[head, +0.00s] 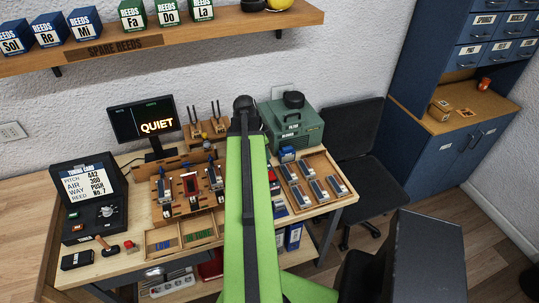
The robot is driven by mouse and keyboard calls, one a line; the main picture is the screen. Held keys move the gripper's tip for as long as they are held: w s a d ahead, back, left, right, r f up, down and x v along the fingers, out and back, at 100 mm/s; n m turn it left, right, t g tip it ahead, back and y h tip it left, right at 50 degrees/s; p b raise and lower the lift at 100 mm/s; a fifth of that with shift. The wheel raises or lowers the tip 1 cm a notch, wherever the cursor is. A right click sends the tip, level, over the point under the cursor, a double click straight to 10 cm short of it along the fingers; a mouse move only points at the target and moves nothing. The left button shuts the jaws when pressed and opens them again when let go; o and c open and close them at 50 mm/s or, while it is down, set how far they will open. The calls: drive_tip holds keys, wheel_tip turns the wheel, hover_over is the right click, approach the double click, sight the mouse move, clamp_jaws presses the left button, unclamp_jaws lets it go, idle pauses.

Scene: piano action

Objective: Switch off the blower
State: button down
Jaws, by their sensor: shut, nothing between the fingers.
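The blower (296,124) is a green box at the back right of the wooden bench, with a black round cap on top. Its lettering is too small to read surely, and no switch on it can be made out. My green arm reaches forward through the middle of the picture to a black joint just left of the blower.
A monitor (141,118) reading "QUIET" stands at the back left. A wooden reed rack (168,178) and a tray (334,164) of reed blocks flank my arm. A tuning card case (88,190) is left. A black chair (352,150) and blue cabinet (480,150) stand right.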

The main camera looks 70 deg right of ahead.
drive_tip(key=p+v, duration=0.2)
drive_tip(key=v, duration=0.1)
drive_tip(key=p+v, duration=0.1)
drive_tip(key=v, duration=0.1)
drive_tip(key=shift+w+d, duration=0.3)
drive_tip(key=shift+w, duration=0.05)
